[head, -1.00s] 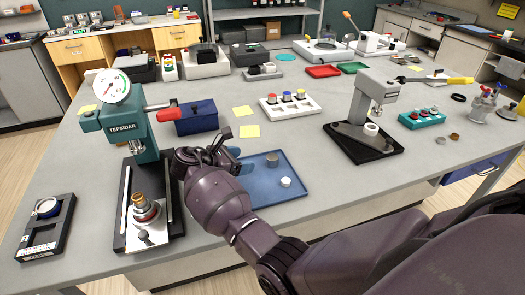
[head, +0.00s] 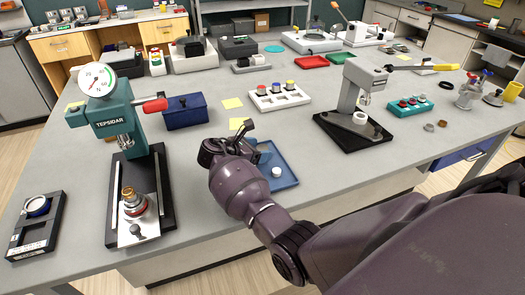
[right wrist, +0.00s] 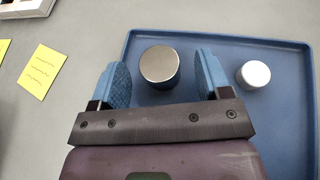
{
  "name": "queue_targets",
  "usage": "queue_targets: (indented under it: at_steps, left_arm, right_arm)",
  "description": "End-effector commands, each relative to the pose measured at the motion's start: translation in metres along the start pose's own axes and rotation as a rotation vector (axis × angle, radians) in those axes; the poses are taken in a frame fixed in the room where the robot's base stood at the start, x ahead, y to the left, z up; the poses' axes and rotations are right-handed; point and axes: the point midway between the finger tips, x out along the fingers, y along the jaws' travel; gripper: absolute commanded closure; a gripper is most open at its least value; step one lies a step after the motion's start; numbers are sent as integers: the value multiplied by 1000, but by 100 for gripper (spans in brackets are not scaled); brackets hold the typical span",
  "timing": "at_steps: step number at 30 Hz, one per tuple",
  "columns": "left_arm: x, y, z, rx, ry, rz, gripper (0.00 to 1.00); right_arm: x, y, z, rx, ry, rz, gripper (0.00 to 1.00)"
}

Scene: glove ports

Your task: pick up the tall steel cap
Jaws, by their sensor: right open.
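The tall steel cap (right wrist: 160,66) is a plain grey cylinder on the blue tray (right wrist: 215,45) in the right wrist view. My right gripper (right wrist: 160,83) is open, its two blue pads apart on either side of the cap. The gap between each pad and the cap still shows. In the head view my right gripper (head: 248,146) is over the left part of the blue tray (head: 284,157) and hides the steel cap. A shorter white cap (right wrist: 253,74) stands to the right of the right pad and also shows in the head view (head: 277,171). My left gripper is not in view.
A teal press (head: 115,125) with a dial stands to the left, and a blue box (head: 186,113) behind it. A white rack (head: 279,97) stands behind the tray. A grey press (head: 352,105) on a black base stands to the right. Yellow notes lie nearby.

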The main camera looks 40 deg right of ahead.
Motion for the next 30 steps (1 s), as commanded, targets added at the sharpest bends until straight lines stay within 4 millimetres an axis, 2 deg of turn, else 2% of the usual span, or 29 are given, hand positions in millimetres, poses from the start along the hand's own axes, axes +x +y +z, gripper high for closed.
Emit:
queue_targets:
  at_steps: [3,9,19,30]
  left_arm:
    - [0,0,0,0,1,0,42]
    - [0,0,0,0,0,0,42]
    - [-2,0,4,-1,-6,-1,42]
    - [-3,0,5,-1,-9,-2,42]
  right_arm:
    - [8,0,0,-1,1,0,29]
    - [8,0,0,0,1,1,31]
    - [7,0,0,0,1,1,81]
    - [6,0,3,1,0,1,82]
